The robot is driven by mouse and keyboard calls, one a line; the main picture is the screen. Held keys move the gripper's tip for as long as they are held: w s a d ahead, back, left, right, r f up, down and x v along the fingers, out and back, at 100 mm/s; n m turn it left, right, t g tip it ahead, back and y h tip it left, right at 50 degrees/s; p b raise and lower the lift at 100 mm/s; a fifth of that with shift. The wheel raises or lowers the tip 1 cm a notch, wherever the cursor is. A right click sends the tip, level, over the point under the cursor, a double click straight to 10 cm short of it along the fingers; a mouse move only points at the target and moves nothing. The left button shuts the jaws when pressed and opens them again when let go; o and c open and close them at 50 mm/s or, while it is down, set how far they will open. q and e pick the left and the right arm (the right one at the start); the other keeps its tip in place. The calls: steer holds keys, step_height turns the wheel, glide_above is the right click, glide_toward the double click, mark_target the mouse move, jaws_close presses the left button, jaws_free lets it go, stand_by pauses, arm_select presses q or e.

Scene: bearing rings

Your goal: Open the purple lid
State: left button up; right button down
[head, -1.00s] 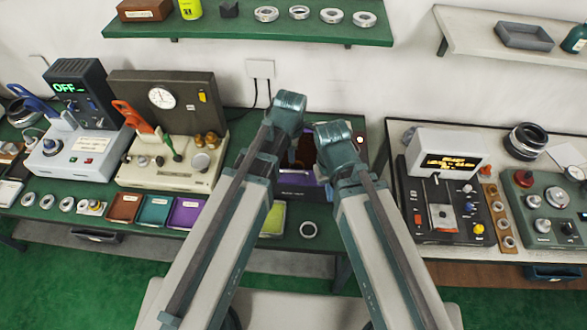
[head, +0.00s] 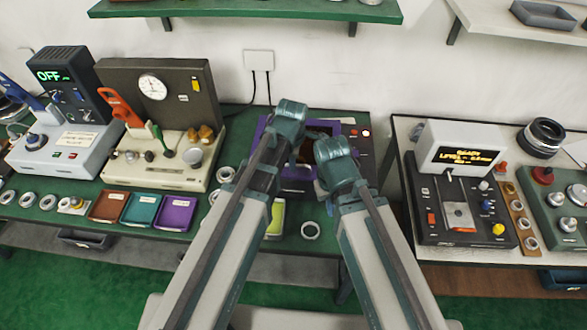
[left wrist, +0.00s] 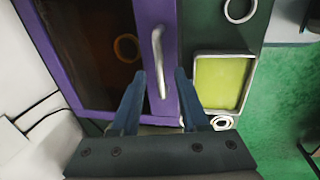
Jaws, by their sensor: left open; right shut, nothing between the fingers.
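The purple lid (left wrist: 90,50) has a purple frame around a dark see-through window and a pale bar handle (left wrist: 158,60) along one side. In the head view the lid (head: 262,128) is partly hidden behind my arms. A ring (left wrist: 127,47) shows through the window. My left gripper (left wrist: 160,73) is open, its fingers on either side of the lower part of the handle. I cannot tell whether they touch it. The lid looks closed. My right gripper (head: 338,168) is shut and empty beside the lid's right part; its fingertips are hard to make out.
A yellow-green tray (left wrist: 222,82) and a loose ring (head: 310,230) lie in front of the lidded box. Brown, teal and purple trays (head: 174,213) stand left on the green bench. A gauge machine (head: 155,125) stands behind them. A black control unit (head: 462,200) stands on the right table.

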arm_select(q)
steer(key=shift+w+f+b, duration=0.15)
steer(key=shift+f+b, duration=0.2)
steer(key=shift+f, duration=0.4)
steer(key=shift+r, duration=0.1)
jaws_close()
stand_by(0.8)
